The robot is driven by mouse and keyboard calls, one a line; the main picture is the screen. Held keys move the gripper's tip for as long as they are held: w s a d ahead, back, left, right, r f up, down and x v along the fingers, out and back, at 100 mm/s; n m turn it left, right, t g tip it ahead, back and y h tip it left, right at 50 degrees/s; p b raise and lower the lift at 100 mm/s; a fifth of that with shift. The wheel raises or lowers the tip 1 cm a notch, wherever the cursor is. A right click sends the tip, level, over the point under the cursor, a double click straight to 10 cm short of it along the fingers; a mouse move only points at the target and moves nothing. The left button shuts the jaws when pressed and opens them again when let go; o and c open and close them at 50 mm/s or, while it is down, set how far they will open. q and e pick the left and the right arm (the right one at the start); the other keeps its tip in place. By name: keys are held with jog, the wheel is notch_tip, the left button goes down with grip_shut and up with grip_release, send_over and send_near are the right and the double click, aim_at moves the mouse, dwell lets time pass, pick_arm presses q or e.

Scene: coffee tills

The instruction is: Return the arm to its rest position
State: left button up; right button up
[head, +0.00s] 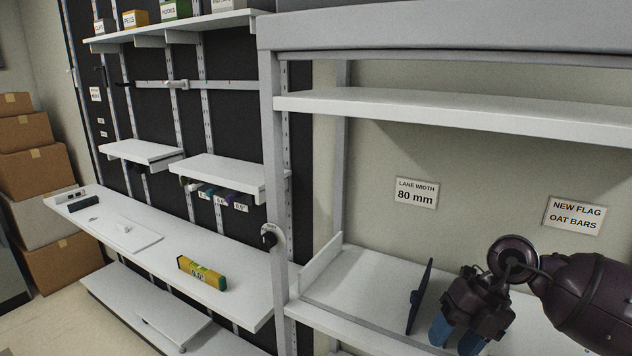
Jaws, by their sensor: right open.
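My right arm comes in from the right edge. Its dark gripper (457,337) points down over the white lower shelf (362,272) of the grey rack. Its two blue fingertips are apart, with nothing seen between them. A thin dark blue upright panel (419,297) stands on that shelf just left of the gripper, with a small visible gap between them. The bottom of the fingers is close to the lower picture edge, so their height over the shelf is hard to judge. My left gripper is not in view.
An upper shelf (450,115) spans above my right arm. A grey post (272,170) and a white side divider (318,262) stand left. A long counter (215,250) holds a yellow-green box (202,272). Cardboard boxes (38,165) are stacked far left. The shelf between divider and panel is clear.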

jog(key=s+a+f+m+t+y, duration=0.15)
jog(key=s+a+y, duration=0.25)
jog(key=a+y, duration=0.6)
jog(key=d+f+m+t+h, duration=0.45)
jog(key=m+t, duration=0.45)
jog(key=m, duration=0.3)
jog(key=d+f+m+t+h, duration=0.4)
jog(key=f+m+t+h, duration=0.15)
jog(key=m+t, duration=0.5)
jog(key=s+d+f+m+g+h, duration=0.2)
jog(key=s+f+m+g, duration=0.2)
jog(key=s+f, duration=0.2)
jog(key=s+d+f+m+g+h, duration=0.3)
jog(key=s+f+m+g, duration=0.1)
jog(key=s+f, duration=0.3)
jog(key=shift+d+f+m+h, duration=0.25)
jog(key=shift+f+m+h, duration=0.05)
jog(key=shift+f+m, duration=0.55)
jog(key=shift+c, duration=0.8)
jog(key=shift+d, duration=0.1)
